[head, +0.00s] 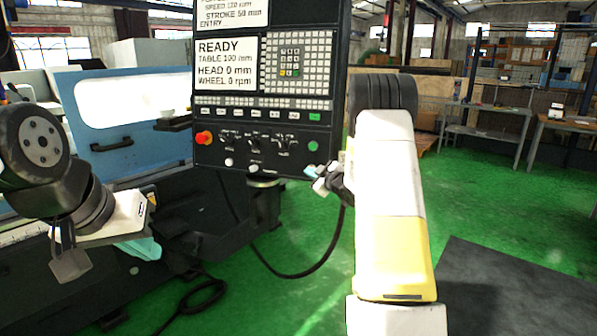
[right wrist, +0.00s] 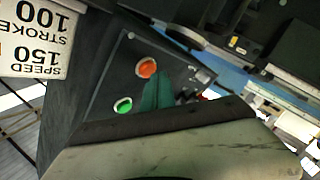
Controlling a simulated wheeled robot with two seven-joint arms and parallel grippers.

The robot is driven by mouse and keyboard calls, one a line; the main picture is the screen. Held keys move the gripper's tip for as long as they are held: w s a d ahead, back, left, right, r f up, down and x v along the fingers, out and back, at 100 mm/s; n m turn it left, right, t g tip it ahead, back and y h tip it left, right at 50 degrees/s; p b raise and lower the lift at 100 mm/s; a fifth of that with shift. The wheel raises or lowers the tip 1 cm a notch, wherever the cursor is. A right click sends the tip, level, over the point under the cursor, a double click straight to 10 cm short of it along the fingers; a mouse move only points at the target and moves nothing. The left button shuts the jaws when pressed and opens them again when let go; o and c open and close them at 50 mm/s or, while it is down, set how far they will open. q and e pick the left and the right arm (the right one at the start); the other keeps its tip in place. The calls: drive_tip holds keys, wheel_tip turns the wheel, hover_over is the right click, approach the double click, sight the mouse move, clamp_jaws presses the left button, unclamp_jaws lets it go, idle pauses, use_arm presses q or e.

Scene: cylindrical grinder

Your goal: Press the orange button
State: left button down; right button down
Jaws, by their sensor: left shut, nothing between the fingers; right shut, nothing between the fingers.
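In the head view, an orange-red round button (head: 204,138) sits at the lower left of the dark control panel (head: 236,157). In the right wrist view, an orange button (right wrist: 147,67) sits beside a green button (right wrist: 123,105) on a dark panel. I cannot tell whether both views show the same orange button. My right gripper (head: 312,174) is shut and empty near the panel's lower right edge. Its teal fingertips show in the right wrist view (right wrist: 158,92), close to both buttons in the picture; contact cannot be told. My left gripper (head: 146,249) is shut and empty at the left, apart from the panel.
A green button (head: 313,146) is at the panel's lower right, among knobs and white buttons. The panel's screen (head: 227,64) reads READY. The blue machine door (head: 88,140) is behind my left arm. A cable (head: 290,274) loops over the green floor. Workbenches (head: 482,108) stand far right.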

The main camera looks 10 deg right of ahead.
drive_tip(key=shift+w+d, duration=0.2)
drive_tip(key=shift+w, duration=0.15)
idle(0.4)
drive_tip(key=shift+s, duration=0.1)
drive_tip(key=shift+s+a+r, duration=0.1)
drive_tip(key=shift+s+a, duration=0.3)
drive_tip(key=shift+s, duration=0.2)
drive_tip(key=shift+s+a+r, duration=0.15)
drive_tip(key=shift+s+a, duration=0.25)
drive_tip(key=shift+s, duration=0.3)
drive_tip(key=shift+s+a+r, duration=0.15)
drive_tip(key=shift+s+a, duration=0.3)
drive_tip(key=shift+s, duration=0.3)
drive_tip(key=shift+s+a+r, duration=0.15)
drive_tip(key=shift+s+a, duration=0.25)
drive_tip(key=shift+s, duration=0.3)
